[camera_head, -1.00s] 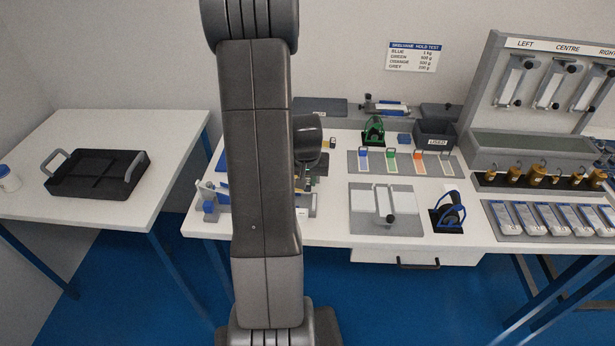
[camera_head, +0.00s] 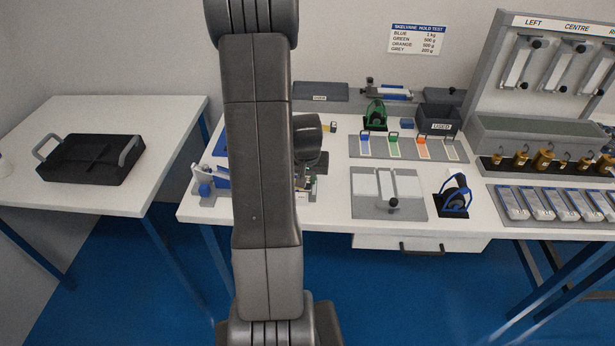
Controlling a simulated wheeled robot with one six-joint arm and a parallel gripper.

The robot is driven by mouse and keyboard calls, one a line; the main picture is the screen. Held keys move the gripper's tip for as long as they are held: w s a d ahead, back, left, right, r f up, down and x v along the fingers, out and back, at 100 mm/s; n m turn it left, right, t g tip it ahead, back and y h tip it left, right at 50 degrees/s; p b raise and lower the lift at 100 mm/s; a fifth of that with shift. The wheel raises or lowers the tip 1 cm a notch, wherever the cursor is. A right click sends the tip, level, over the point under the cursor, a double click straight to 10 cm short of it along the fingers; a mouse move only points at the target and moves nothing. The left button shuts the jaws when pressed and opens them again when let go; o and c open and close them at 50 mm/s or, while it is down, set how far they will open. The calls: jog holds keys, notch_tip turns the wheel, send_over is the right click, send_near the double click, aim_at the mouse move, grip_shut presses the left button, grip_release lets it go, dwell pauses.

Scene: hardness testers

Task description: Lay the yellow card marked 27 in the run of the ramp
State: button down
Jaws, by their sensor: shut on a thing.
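A device with a blue knob (camera_head: 205,188) stands at the bench's left front corner, partly behind my arm. I cannot tell whether it belongs to the ramp; no ramp run shows clearly.
A black tray (camera_head: 88,160) lies on the left table. On the bench are a grey plate with colour-marked cards (camera_head: 407,147), a pale-panelled fixture (camera_head: 389,193), a blue-framed holder (camera_head: 454,196), a dark bin (camera_head: 440,118) and a hook rack (camera_head: 555,75). A floor gap separates the tables.

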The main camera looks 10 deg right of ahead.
jog(key=shift+f, duration=0.2)
dwell(0.5)
jog(key=c, duration=1.2)
grip_release()
jog(key=shift+a, duration=0.1)
jog(key=shift+d, duration=0.2)
jog(key=v, duration=1.3)
jog(key=shift+r+b, duration=0.35)
jog(key=shift+r, duration=0.05)
jog(key=shift+s, duration=0.1)
jog(key=x, duration=1.4)
jog(key=shift+a, duration=0.15)
jog(key=shift+r, duration=0.1)
jog(key=shift+r, duration=0.1)
